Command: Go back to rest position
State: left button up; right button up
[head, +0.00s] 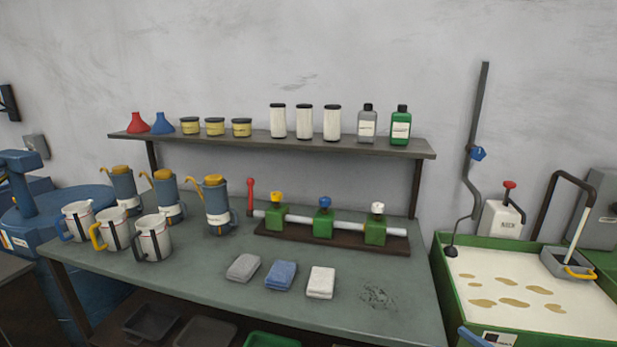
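Neither of my grippers shows in the head view, and no part of my arms can be made out for sure. The workbench (215,262) fills the middle. On its left stand several white jugs, among them one with a yellow handle (113,231), and blue-grey oil cans with yellow lids, such as the right one (217,205). A pipe rack with green valve blocks (323,223) lies at the back right. A grey cloth (243,267), a blue cloth (281,275) and a white cloth (321,282) lie in a row near the front.
A shelf (290,145) above the bench holds funnels, tins, white canisters and two bottles. A green-rimmed tray (455,290) with stained white contents stands at the right. A blue machine (40,210) stands at the left. Bins (205,333) sit below the bench.

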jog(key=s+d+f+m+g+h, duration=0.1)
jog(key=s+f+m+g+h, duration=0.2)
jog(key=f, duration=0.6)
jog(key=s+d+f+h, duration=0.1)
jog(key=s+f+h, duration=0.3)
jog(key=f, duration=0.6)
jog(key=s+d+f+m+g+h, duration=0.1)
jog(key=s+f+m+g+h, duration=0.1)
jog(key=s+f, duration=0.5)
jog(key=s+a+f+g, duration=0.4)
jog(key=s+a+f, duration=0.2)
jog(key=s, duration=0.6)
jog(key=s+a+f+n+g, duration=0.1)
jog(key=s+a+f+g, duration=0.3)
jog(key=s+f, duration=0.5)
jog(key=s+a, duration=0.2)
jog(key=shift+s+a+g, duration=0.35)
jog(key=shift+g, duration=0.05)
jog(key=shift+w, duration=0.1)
